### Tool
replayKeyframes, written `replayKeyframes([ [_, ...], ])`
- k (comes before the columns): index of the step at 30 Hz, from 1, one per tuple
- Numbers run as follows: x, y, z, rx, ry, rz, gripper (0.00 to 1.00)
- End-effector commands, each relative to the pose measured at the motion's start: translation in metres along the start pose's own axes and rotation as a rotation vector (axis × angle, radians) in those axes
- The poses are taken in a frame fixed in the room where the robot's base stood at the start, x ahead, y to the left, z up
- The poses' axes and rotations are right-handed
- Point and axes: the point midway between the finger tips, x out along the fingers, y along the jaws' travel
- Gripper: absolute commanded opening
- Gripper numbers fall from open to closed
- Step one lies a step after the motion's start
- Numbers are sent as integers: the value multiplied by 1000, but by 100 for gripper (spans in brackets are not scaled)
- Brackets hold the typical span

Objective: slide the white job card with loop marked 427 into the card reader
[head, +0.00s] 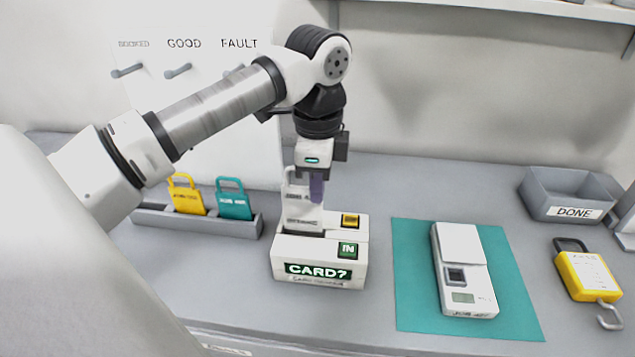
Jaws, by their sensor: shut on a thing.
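The card reader (319,271) stands on the bench in the middle of the head view. Its front display reads "CARD?", and it has a green button marked "IN" and a yellow button on top. A white job card with loop (301,212) is upright at the left part of the reader's top; its number is too small to read. My gripper (314,190) points down just above the reader and is shut on the white card near its loop. The gripper partly hides the card. I cannot tell how deep the card's lower edge sits in the slot.
A grey rack (180,222) left of the reader holds a yellow card (187,199) and a teal card (234,204). A white scale-like device (461,252) lies on a teal mat (408,285). A yellow tagged item (588,275) and a grey "DONE" bin (572,192) are at right.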

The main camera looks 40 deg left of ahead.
Motion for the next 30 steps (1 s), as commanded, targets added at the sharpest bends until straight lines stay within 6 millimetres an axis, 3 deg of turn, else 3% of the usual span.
replayKeyframes([
  [30, 32, 0, 0, 0, 0, 1, 0],
])
